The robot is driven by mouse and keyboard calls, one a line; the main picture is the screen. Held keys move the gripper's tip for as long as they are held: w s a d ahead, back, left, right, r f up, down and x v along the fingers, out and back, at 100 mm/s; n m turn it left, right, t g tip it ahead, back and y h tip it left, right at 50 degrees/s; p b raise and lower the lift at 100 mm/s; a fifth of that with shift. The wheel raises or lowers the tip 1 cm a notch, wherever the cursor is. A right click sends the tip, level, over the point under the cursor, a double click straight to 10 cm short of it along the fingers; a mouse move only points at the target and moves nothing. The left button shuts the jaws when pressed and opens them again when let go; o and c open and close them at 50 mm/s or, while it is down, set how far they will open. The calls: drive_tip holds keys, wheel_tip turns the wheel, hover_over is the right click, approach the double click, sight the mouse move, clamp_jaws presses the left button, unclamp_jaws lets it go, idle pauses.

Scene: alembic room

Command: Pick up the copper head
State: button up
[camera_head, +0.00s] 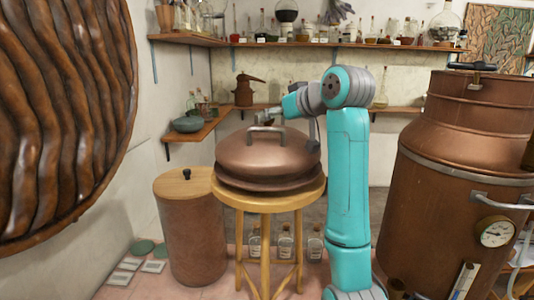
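The copper head (262,160) is a wide domed copper piece with a grey bar handle (265,132) on top. It sits upright on a round wooden stool (268,197) in the middle of the view. My turquoise and grey arm rises on its right side and bends left above it. My gripper (268,117) shows small and dark, just above the handle in the picture. Whether it touches the handle, and whether its fingers are open, cannot be made out.
A large copper still (460,165) with a gauge stands at right. A copper drum with a wooden lid (184,183) stands left of the stool. Glass bottles (285,242) stand on the floor behind the stool. Wall shelves (300,44) hold glassware. A small copper pot (243,92) sits behind.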

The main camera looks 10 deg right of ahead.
drive_tip(key=shift+d+x, duration=0.2)
drive_tip(key=shift+x, duration=2.5)
drive_tip(key=shift+w, duration=0.1)
clamp_jaws()
drive_tip(key=shift+r, duration=0.25)
